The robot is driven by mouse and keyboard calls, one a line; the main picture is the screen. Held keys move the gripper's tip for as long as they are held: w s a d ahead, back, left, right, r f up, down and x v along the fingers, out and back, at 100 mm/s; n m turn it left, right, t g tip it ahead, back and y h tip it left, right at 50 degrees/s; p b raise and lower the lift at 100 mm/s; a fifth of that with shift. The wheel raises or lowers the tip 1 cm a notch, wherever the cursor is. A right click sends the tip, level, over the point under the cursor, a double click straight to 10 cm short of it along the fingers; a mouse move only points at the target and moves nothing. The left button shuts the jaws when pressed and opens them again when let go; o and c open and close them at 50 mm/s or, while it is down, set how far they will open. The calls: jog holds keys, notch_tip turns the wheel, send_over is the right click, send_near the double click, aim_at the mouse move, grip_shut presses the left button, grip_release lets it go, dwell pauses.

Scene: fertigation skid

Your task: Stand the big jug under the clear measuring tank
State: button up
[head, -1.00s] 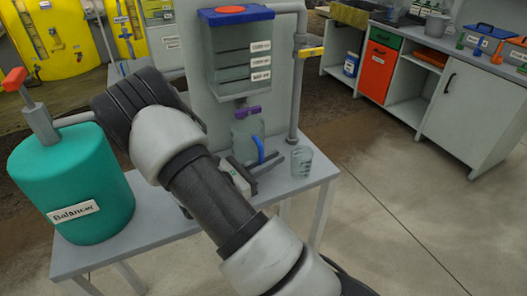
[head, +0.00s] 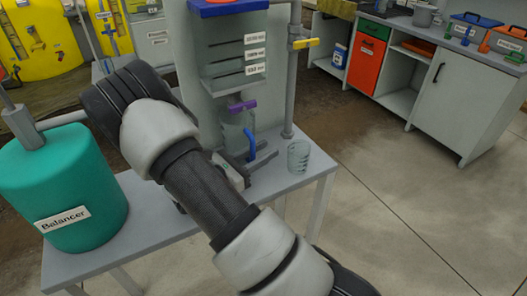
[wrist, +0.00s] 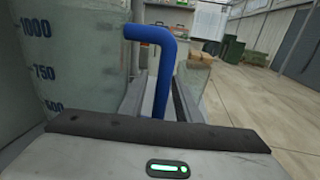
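The clear measuring tank (head: 222,52) has a blue lid and hangs on a grey panel, with a purple valve (head: 241,106) at its bottom. The big jug (head: 232,134) is clear, with a blue handle (head: 250,146), and shows upright just below the valve, partly hidden by my arm. In the wrist view the jug (wrist: 62,65) fills the left side, with marks from 500 to 1000. Its handle (wrist: 158,75) stands in front of my gripper (wrist: 160,105), between the fingers, with gaps visible beside it. My gripper (head: 252,165) appears open at the jug's handle side.
A small clear beaker (head: 299,157) stands on the grey table (head: 180,228), right of the gripper. A green tank labelled Balancer (head: 65,185) stands at the left. A grey pipe (head: 290,90) with a yellow valve lever rises behind the beaker. The table's front is mostly clear.

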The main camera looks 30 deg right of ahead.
jog(key=shift+r, duration=0.1)
jog(key=shift+a+r, duration=0.1)
jog(key=shift+a, duration=0.15)
jog(key=p+v, duration=0.2)
jog(key=v, duration=0.9)
jog(key=shift+s+a, duration=0.1)
jog(key=shift+s+r+m, duration=0.2)
jog(key=shift+r+m, duration=0.05)
jog(key=shift+m, duration=0.05)
jog(key=s+d+r+m+g+y, duration=0.1)
jog(key=s+r+m+g+y, duration=0.3)
jog(key=s+r+m+y, duration=1)
jog(key=s+a+r+m+t+y, duration=0.3)
jog(key=s+a+r+m+t, duration=0.1)
jog(key=r+m+t, duration=0.1)
jog(key=shift+s+a+r+m+t+y, duration=0.25)
jog(key=shift+a+r+m, duration=0.2)
jog(key=shift+r, duration=0.3)
